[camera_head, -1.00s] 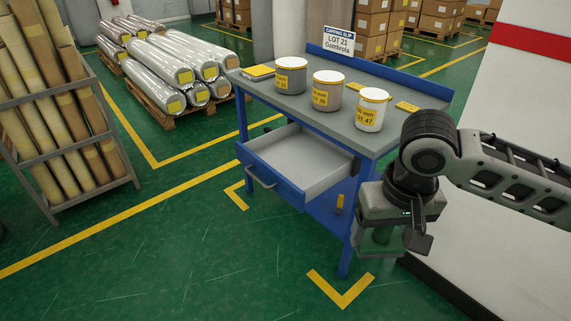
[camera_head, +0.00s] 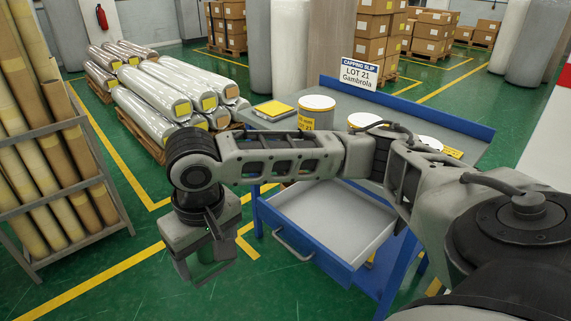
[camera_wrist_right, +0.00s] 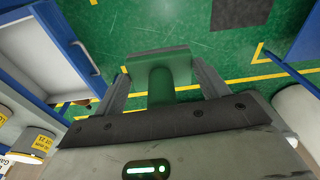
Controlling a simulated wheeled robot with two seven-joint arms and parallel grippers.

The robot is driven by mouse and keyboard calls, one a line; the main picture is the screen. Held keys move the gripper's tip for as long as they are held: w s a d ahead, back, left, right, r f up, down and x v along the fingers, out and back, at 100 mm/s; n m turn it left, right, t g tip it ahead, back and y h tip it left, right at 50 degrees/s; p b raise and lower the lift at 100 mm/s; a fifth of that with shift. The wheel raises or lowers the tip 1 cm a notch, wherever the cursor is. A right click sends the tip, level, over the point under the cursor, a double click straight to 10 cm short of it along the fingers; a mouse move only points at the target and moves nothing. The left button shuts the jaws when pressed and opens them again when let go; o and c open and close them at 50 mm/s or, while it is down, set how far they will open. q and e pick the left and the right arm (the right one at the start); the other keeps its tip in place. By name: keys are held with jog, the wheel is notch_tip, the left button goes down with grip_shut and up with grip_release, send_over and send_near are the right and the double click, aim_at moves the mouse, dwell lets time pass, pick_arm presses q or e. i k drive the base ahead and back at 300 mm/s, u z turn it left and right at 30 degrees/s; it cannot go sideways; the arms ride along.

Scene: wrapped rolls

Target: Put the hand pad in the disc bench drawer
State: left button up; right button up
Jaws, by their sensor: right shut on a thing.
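My right gripper (camera_head: 203,268) is shut on the green hand pad (camera_wrist_right: 160,72), which shows between the fingers in the right wrist view and blends with the green floor in the head view. The gripper hangs left of the open drawer (camera_head: 330,216) in the head view, apart from it. The drawer, blue outside with a pale grey inside, is pulled out under the blue bench (camera_head: 435,112); its visible inside is empty. The drawer also shows at the upper left of the right wrist view (camera_wrist_right: 52,52). My left gripper is out of view.
A rack of rolls (camera_head: 40,150) stands left. Wrapped silver rolls (camera_head: 150,112) lie on a pallet behind. Front-left floor is clear.

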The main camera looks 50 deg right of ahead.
aim_at(324, 227)
jog(key=z, duration=0.25)
jog(key=i, duration=0.9)
jog(key=z, duration=1.1)
jog(key=i, duration=0.25)
jog(key=z, duration=0.15)
